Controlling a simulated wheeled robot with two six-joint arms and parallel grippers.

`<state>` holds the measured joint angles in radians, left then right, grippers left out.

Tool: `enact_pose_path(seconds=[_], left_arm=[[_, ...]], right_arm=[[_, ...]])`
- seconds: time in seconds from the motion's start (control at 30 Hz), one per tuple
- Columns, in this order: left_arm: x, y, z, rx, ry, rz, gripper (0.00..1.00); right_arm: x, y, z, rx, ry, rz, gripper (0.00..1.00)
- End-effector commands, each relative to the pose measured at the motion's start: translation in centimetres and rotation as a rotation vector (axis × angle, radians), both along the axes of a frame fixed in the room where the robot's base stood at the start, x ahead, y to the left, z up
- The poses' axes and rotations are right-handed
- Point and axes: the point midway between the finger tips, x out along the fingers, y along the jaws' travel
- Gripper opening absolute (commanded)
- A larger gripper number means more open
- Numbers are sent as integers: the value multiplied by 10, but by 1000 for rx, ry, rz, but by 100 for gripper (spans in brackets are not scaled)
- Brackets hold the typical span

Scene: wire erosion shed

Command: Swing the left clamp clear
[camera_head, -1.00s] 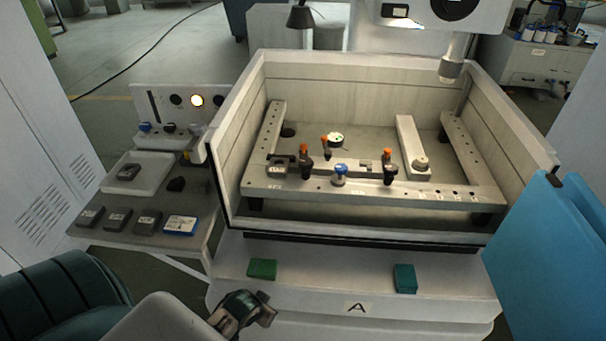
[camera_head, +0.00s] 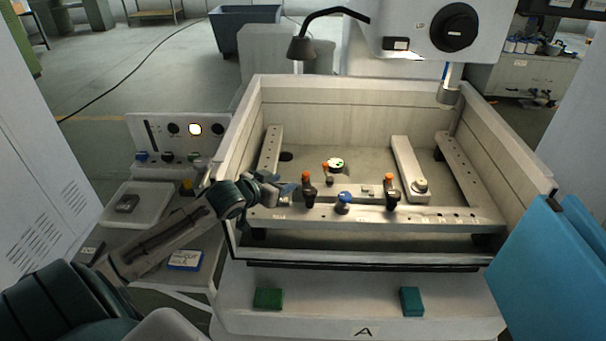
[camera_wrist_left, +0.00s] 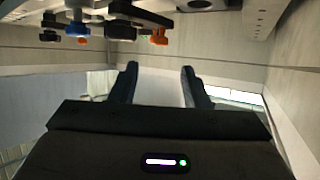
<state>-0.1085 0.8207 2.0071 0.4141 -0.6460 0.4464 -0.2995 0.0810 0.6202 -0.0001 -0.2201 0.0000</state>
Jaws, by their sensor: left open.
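The left clamp (camera_head: 308,190), black with an orange tip, stands upright on the front rail of the tank. My left gripper (camera_head: 284,188) reaches over the tank's left wall and is open and empty, just left of this clamp. The fingers look apart from it. In the left wrist view the open fingers (camera_wrist_left: 158,84) have nothing between them. That view looks upside down, and orange-tipped and blue-topped fittings hang at its upper left; an orange tip (camera_wrist_left: 158,37) there is probably the left clamp's. My right gripper is not in view.
A blue knob (camera_head: 344,202) and a second orange-tipped clamp (camera_head: 391,190) stand further right on the rail (camera_head: 420,214). A smaller orange-tipped fitting and a round white-green part (camera_head: 336,163) lie behind. The tank wall (camera_head: 232,215) runs under my left arm. A machine head hangs above right.

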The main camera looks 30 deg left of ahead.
Motion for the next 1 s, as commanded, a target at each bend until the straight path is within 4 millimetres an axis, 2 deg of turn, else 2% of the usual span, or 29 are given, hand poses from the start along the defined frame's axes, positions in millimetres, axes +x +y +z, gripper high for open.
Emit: enact_pose_path(seconds=[0.27,0.7,1.0], left_arm=[[19,2,-2,-9,-11,5,43],[83,-2,-28,-9,-9,3,43],[101,-3,-38,-4,-8,0,43]], right_arm=[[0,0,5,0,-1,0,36],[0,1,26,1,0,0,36],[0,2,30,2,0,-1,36]])
